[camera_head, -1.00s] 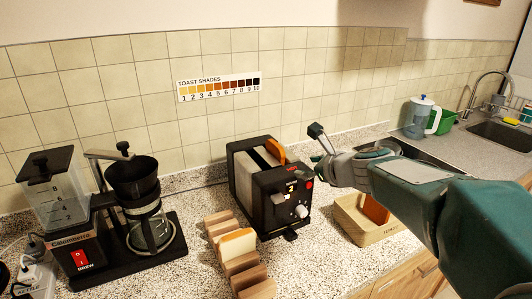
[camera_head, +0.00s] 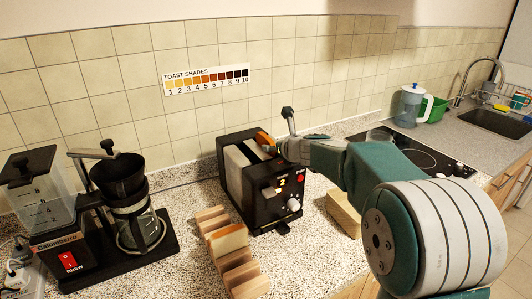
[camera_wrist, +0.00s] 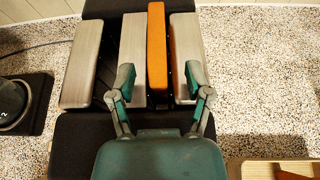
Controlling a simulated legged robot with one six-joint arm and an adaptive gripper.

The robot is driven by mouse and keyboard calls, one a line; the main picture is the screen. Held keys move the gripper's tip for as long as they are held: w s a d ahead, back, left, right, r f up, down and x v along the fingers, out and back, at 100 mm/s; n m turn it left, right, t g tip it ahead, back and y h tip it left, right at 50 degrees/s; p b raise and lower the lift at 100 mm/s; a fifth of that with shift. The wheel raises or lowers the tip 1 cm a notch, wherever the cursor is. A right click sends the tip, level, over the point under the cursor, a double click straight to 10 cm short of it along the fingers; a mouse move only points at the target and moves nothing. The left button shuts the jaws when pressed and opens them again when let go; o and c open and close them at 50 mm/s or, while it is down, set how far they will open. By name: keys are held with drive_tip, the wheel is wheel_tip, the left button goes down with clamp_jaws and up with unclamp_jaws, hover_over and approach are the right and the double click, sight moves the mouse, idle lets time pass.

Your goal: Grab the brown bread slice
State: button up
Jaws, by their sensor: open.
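An orange-brown bread slice (camera_head: 264,138) stands upright in the right slot of the black toaster (camera_head: 265,205), its top sticking out. The wrist view shows the slice (camera_wrist: 157,40) from above, running away between metal plates. My gripper (camera_wrist: 159,77) is open, with one finger on each side of the slice's near end. I see gaps between the fingers and the slice; their height over it is hard to tell. In the head view my gripper (camera_head: 282,135) is at the toaster's right side, partly hiding the slice.
A wooden rack (camera_head: 240,275) holding a pale slice (camera_head: 228,240) stands in front of the toaster. A coffee maker (camera_head: 125,210) is at left. A wooden box (camera_head: 343,212) is at right, partly behind my arm. A cooktop (camera_head: 420,155) and sink (camera_head: 495,122) lie beyond.

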drive_tip(key=shift+a+x, duration=0.2)
drive_tip(key=shift+x, duration=1.05)
drive_tip(key=shift+s+d+r, duration=0.1)
drive_tip(key=shift+d, duration=0.05)
clamp_jaws()
drive_tip(key=shift+s+d+r, duration=0.1)
drive_tip(key=shift+s+r, duration=0.05)
drive_tip(key=shift+r, duration=0.4)
wheel_tip(320, 180, up, 10)
drive_tip(key=shift+r, duration=0.1)
drive_tip(key=s+d, duration=0.5)
drive_tip(key=s, duration=0.3)
drive_tip(key=s+d, duration=0.6)
drive_tip(key=s, duration=0.2)
drive_tip(key=shift+s, duration=0.2)
